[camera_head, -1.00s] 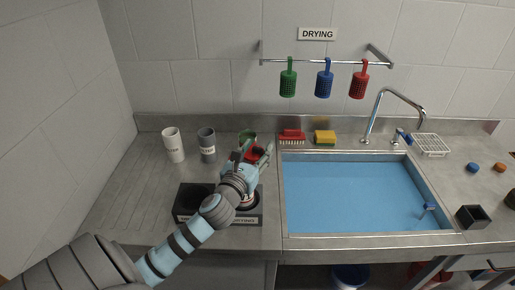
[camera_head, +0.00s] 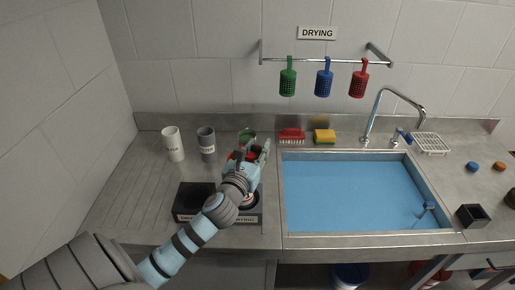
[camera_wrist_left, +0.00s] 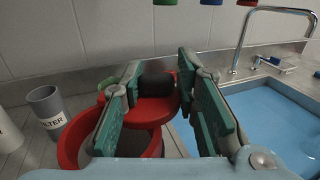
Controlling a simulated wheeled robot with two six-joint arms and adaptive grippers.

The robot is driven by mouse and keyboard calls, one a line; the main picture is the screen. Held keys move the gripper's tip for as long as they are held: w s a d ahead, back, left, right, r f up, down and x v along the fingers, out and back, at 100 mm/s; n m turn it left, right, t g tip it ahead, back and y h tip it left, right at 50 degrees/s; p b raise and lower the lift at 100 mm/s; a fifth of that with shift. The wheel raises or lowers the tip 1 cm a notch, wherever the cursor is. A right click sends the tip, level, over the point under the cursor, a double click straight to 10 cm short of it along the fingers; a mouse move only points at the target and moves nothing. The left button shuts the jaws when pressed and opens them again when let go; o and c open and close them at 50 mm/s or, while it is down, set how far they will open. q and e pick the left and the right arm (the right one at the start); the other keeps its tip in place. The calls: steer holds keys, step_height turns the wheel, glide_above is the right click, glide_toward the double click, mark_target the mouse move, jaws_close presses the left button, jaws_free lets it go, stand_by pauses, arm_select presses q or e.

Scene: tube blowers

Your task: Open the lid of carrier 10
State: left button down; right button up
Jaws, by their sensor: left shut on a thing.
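The red carrier stands upright in the right slot of a black two-slot stand (camera_head: 186,215); its open round rim (camera_wrist_left: 76,139) shows at the left of the left wrist view. Its red lid (camera_wrist_left: 150,110), with a dark round part (camera_wrist_left: 157,87), shows between my left fingers, swung to the right of the opening. My left gripper (camera_head: 252,153), also seen in the left wrist view (camera_wrist_left: 162,105), is shut on the lid. The fingers hide part of the carrier and lid. No carrier number is readable. My right gripper is not in view.
A green cup-like thing (camera_head: 247,137) stands just behind my gripper. A white cup (camera_head: 173,145) and grey cup (camera_head: 207,143) stand left. A red brush (camera_head: 291,135) and sponge (camera_head: 324,136) lie behind the water-filled sink (camera_head: 350,195). The ribbed counter at left is clear.

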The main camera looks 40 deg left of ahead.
arm_select(q)
steer(key=shift+w+r+n+y, duration=0.1)
steer(key=shift+n+y, duration=0.3)
steer(key=shift+y, duration=0.1)
steer(key=shift+w+a+n+g+y, duration=0.1)
steer(key=shift+w+n+g+y, duration=0.1)
steer(key=shift+n+g+y, duration=0.35)
steer(key=shift+w+a+n+g+y, duration=0.1)
steer(key=shift+w+n+g+y, duration=0.2)
steer(key=shift+y, duration=0.35)
steer(key=shift+w+n+g+y, duration=0.1)
steer(key=shift+n+g+y, duration=0.2)
steer(key=shift+y, duration=0.3)
steer(key=n+g+y+b, duration=0.2)
steer(key=w+n+g+y+b, duration=0.1)
steer(key=shift+a+f+y, duration=0.3)
steer(key=shift+a, duration=0.1)
steer(key=shift+a+n+g+y+b, duration=0.2)
steer(key=shift+n+g+y+b, duration=0.35)
steer(key=shift+b, duration=0.1)
steer(key=shift+w+a+r+n+g+y+b, duration=0.1)
steer(key=shift+a+r+n+g+y+b, duration=0.1)
steer(key=shift+n+g+y+b, duration=0.25)
steer(key=c, duration=1.3)
jaws_free()
